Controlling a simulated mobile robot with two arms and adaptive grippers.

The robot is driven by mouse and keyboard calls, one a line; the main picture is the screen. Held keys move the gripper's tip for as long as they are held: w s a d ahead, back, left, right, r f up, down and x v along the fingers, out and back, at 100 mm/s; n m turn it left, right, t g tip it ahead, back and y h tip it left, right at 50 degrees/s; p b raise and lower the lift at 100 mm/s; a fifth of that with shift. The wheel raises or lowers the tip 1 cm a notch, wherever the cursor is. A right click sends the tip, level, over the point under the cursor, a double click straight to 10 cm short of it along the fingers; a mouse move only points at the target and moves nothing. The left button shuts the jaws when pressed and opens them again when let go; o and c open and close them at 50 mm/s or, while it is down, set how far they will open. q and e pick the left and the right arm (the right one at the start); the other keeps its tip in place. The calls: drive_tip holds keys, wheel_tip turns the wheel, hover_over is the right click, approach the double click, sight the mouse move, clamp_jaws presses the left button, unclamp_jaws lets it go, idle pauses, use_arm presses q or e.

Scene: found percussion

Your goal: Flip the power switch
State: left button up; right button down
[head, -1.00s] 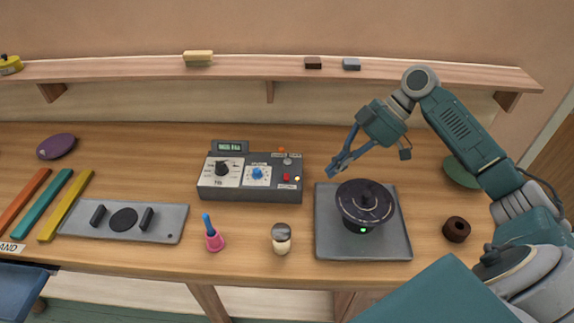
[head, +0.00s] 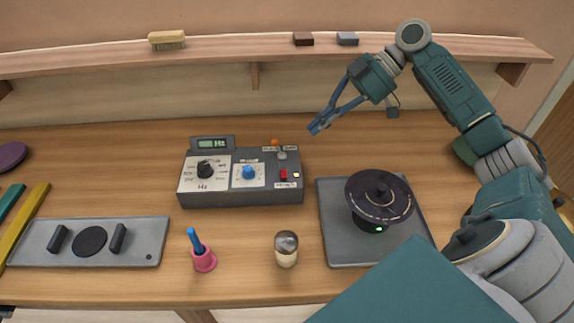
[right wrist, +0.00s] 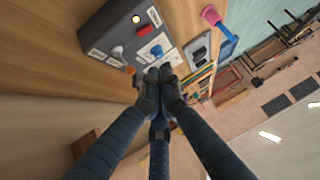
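The grey control box (head: 240,190) stands on the bench. It carries a red switch (head: 284,174) beside a small lit lamp (head: 297,175), and a metal toggle (head: 282,155) near an orange button (head: 275,142). The labels are too small to read surely. My right gripper (head: 316,127) is beyond the box's back right corner, apart from it. In the right wrist view, its fingertips (right wrist: 159,74) meet with nothing seen between them; the box (right wrist: 95,22), red switch (right wrist: 143,30) and metal toggle (right wrist: 117,52) lie past them. My left gripper is not in view.
A black disc (head: 379,197) on a grey plate (head: 335,235) stands right of the box. A pink holder (head: 204,262) and a metal-topped knob (head: 286,246) stand in front. A shelf (head: 200,56) runs along the wall behind.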

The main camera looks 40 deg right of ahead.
drive_tip(key=p, duration=0.4)
hover_over(284, 174)
drive_tip(key=d, duration=0.1)
drive_tip(key=f, duration=0.6)
drive_tip(key=shift+s+f, duration=0.25)
drive_tip(key=shift+f, duration=0.1)
drive_tip(key=f, duration=0.2)
drive_tip(key=f+p, duration=0.1)
drive_tip(key=shift+s+f, duration=0.2)
drive_tip(key=shift+s, duration=0.05)
drive_tip(key=shift+f, duration=0.35)
